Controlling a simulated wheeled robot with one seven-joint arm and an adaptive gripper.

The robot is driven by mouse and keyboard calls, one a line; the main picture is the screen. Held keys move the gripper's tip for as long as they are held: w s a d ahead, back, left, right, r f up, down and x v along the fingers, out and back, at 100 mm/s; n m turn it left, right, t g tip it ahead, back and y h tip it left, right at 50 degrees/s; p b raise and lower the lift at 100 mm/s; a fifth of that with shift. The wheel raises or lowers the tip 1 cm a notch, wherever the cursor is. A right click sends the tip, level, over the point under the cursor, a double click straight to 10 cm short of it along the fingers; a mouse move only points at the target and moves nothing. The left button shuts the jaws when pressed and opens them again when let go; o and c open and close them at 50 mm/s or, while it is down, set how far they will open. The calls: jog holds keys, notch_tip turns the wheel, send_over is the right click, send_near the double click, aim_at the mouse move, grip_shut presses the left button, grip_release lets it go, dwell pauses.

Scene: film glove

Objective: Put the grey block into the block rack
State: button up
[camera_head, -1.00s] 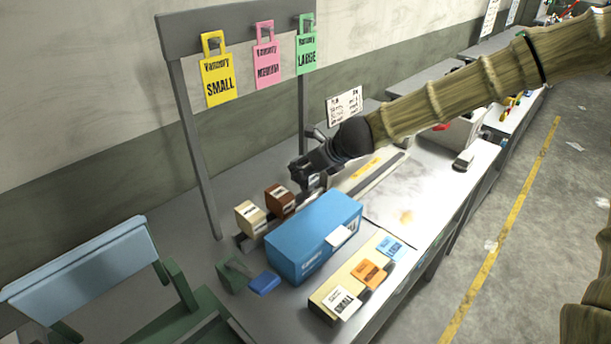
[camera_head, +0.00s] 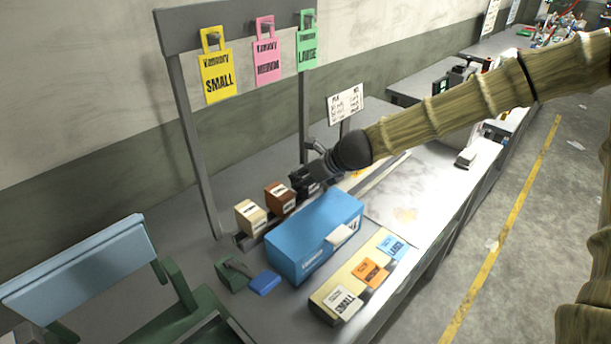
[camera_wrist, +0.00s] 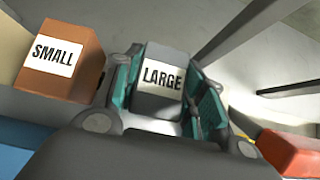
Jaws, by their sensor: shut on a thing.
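My gripper (camera_head: 302,187) is shut on the grey block (camera_wrist: 160,56), which has a white LARGE label and sits between the teal finger pads in the wrist view. In the head view the fingers mostly hide this block. My gripper is low over the right part of the block rack (camera_head: 243,242), a dark strip behind the blue box. A cream block (camera_head: 250,217) and a brown block (camera_head: 280,198) stand in the rack, left of my gripper. The brown block, labelled SMALL, also shows in the wrist view (camera_wrist: 82,43). I cannot tell whether the grey block touches the rack.
A blue box (camera_head: 300,246) stands close in front of the rack. A tray with label cards (camera_head: 330,305) lies near the front edge. A stand with hanging tags (camera_head: 218,80) rises behind. A red object (camera_wrist: 290,152) shows at lower right in the wrist view.

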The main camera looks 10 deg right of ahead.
jog(key=shift+f, duration=0.15)
jog(key=o, duration=1.2)
jog(key=shift+r+p, duration=0.6)
jog(key=shift+r, duration=0.2)
jog(key=shift+s+d+r, duration=0.1)
jog(key=shift+s+d, duration=0.05)
jog(key=shift+s, duration=0.1)
jog(key=shift+b+v, duration=0.3)
jog(key=shift+v, duration=5.25)
